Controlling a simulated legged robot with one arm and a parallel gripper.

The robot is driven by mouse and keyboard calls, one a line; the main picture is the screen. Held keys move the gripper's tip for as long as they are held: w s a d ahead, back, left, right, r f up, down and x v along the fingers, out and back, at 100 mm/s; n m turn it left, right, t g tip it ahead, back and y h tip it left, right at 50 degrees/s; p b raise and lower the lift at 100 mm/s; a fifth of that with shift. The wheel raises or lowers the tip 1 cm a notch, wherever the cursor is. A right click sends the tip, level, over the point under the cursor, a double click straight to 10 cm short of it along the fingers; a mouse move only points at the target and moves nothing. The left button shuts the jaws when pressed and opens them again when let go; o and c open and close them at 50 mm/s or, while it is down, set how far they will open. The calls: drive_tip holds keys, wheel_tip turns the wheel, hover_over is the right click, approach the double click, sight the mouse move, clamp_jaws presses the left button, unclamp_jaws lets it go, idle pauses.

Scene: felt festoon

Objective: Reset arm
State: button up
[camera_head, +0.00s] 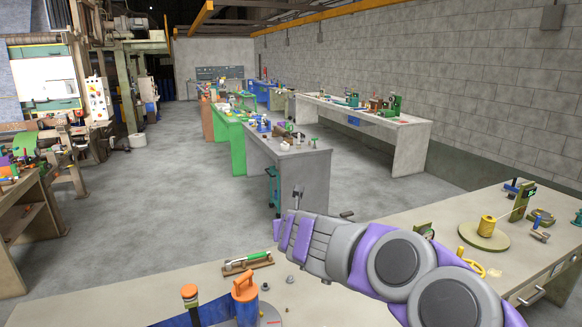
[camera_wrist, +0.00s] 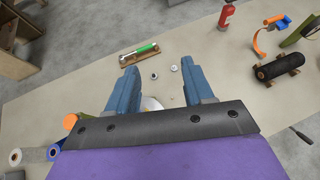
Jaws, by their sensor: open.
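My gripper (camera_wrist: 161,88) shows in the wrist view as two blue fingers, apart, with nothing held between them. They point out over the beige bench top (camera_wrist: 70,100). In the head view my purple and grey arm reaches in from the lower right over the bench (camera_head: 180,287), and its far end hides part of the bench behind it. The fingers are hard to make out there.
A green-handled tool on a wooden block (camera_head: 248,262) lies near the bench edge. An orange-handled blue tool (camera_head: 245,298) stands in front. A red bottle (camera_wrist: 227,15) and black roller (camera_wrist: 281,66) are near the gripper. Open floor lies left.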

drive_tip(key=s+a+r+n+t+y, duration=0.1)
drive_tip(key=s+a+r+n+y, duration=0.4)
drive_tip(key=r+n, duration=0.4)
drive_tip(key=s+a+f+n+g+y+b, duration=0.1)
drive_tip(key=s+a+n+g+y, duration=0.1)
drive_tip(key=s+n, duration=0.5)
drive_tip(key=s+a+f+n+g+y, duration=0.1)
drive_tip(key=s+a+f+n+g, duration=0.1)
drive_tip(key=s+n, duration=0.5)
drive_tip(key=s+d+f+n+g+h, duration=0.1)
drive_tip(key=s+d+f+n+g, duration=0.2)
drive_tip(key=s+f, duration=0.3)
drive_tip(key=s+d+f+n+g+h, duration=0.2)
drive_tip(key=s+d+f+n, duration=0.15)
drive_tip(key=s, duration=0.45)
drive_tip(key=s+d+f+n+g+h, duration=0.1)
drive_tip(key=s+d+f+g+h, duration=0.1)
drive_tip(key=s+d, duration=0.3)
drive_tip(key=s+d+f+n+g+h+b, duration=0.1)
drive_tip(key=s+d+f+n+g+h, duration=0.1)
drive_tip(key=s+d+f, duration=0.2)
drive_tip(key=s+d+f+n+g+h, duration=0.1)
drive_tip(key=s+d+f+n+h, duration=0.1)
drive_tip(key=s+d, duration=0.5)
drive_tip(key=s+f, duration=0.1)
drive_tip(key=s, duration=0.1)
drive_tip(key=shift+s+d+f+g, duration=0.3)
drive_tip(key=shift+s+d+g, duration=0.05)
drive_tip(key=shift+d+g, duration=0.05)
